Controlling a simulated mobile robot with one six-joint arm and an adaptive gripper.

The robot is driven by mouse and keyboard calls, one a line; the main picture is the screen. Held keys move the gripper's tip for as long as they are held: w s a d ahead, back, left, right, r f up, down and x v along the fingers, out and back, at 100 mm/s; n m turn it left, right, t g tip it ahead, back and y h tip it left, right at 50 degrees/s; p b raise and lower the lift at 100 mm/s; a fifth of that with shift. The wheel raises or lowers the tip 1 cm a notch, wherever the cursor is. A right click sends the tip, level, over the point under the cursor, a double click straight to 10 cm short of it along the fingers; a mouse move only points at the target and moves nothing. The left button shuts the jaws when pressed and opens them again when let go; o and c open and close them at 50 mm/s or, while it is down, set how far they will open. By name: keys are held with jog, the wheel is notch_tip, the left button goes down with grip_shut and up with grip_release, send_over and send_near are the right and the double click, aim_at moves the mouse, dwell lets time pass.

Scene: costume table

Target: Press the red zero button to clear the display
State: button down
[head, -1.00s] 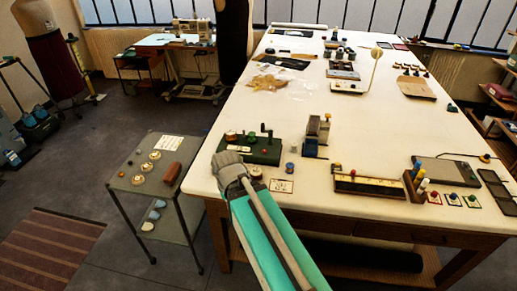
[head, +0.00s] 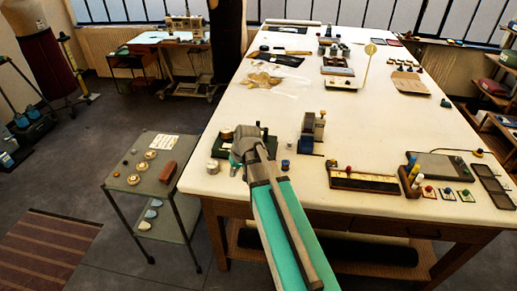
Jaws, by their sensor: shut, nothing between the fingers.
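My gripper (head: 244,147) is over the near left corner of the white table (head: 365,120). It looks shut and empty. It covers most of a dark green device, of which a metal knob (head: 226,134) shows at the left. I cannot tell which red part is the zero button, and no display can be read. Whether my gripper touches the green device cannot be told.
A blue-capped post (head: 285,164) and an upright instrument (head: 311,131) stand right of my gripper. A pen holder (head: 410,180) and several small cards are farther right. A grey cart (head: 140,185) with discs and a brown block stands left of the table.

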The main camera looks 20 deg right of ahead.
jog(key=w+d+r+m+t+y, duration=0.1)
jog(key=w+d+r+t, duration=0.1)
jog(key=w+d, duration=0.5)
jog(key=w+d+r+m+t+y, duration=0.1)
jog(key=w+d+r+t, duration=0.2)
jog(key=w+d, duration=0.4)
jog(key=d, duration=0.3)
jog(key=shift+w+d+r+p, duration=0.25)
jog(key=shift+d+p, duration=0.05)
jog(key=shift+d, duration=0.1)
jog(key=shift+f, duration=0.15)
notch_tip(320, 180, down, 8)
jog(key=b, duration=0.8)
jog(key=shift+f+b, duration=0.25)
jog(key=shift+b, duration=0.15)
jog(key=shift+f, duration=0.1)
jog(key=shift+f+b, duration=0.3)
jog(key=shift+b, duration=0.1)
